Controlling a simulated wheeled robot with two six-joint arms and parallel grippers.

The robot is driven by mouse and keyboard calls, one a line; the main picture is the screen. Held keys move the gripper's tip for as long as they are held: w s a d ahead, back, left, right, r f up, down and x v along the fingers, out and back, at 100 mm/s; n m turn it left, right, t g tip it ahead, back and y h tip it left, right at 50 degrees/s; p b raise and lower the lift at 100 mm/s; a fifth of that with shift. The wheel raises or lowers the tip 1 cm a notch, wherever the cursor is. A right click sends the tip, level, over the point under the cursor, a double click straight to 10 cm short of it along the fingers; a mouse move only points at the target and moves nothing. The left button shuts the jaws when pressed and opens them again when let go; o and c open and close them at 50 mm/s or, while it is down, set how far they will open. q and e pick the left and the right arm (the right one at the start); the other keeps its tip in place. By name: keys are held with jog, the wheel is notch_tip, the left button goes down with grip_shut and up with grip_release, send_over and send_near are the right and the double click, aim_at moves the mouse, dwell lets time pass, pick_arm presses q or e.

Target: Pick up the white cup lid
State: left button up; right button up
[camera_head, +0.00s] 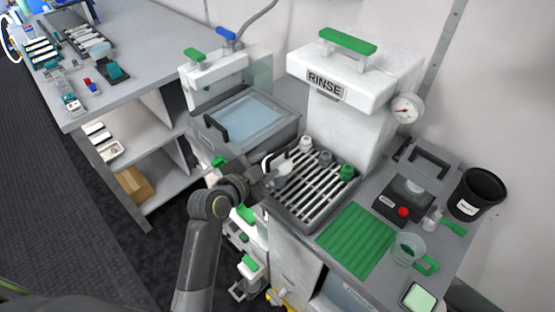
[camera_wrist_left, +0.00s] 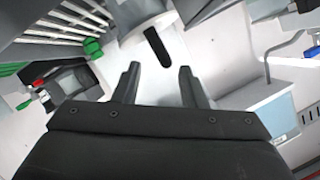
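I cannot pick out a white cup lid with certainty. Small pale cap-like pieces (camera_head: 306,143) stand on the slatted drain rack (camera_head: 300,209), with a grey one (camera_head: 326,158) and a green-topped one (camera_head: 347,173) beside them. My left gripper (camera_head: 281,174) is over the rack's left edge. In the left wrist view its two dark fingers (camera_wrist_left: 159,72) are apart, with nothing visible held between them. Beyond them is a white surface with a black slot (camera_wrist_left: 158,47); what it belongs to is unclear. My right gripper is not in view.
The white RINSE tower (camera_head: 352,88) rises behind the rack. A lidded basin (camera_head: 246,118) stands at its left. To the right are a green mat (camera_head: 356,240), a clear cup with green handle (camera_head: 408,250), a device with red button (camera_head: 409,195) and a black bin (camera_head: 478,194).

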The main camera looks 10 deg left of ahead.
aim_at(274, 157)
pick_arm(q)
jog(key=shift+w+d+p, duration=0.2)
jog(key=shift+w+p, duration=0.1)
jog(key=shift+w, duration=0.2)
jog(key=shift+w+d+p, duration=0.15)
jog(key=shift+w+p, duration=0.1)
jog(key=shift+w, duration=0.2)
jog(key=p+x, duration=0.1)
jog(key=x, duration=0.2)
jog(key=shift+a+r, duration=0.1)
jog(key=shift+w+d+f, duration=0.2)
jog(key=shift+w+f, duration=0.05)
jog(key=shift+w, duration=0.25)
grip_shut()
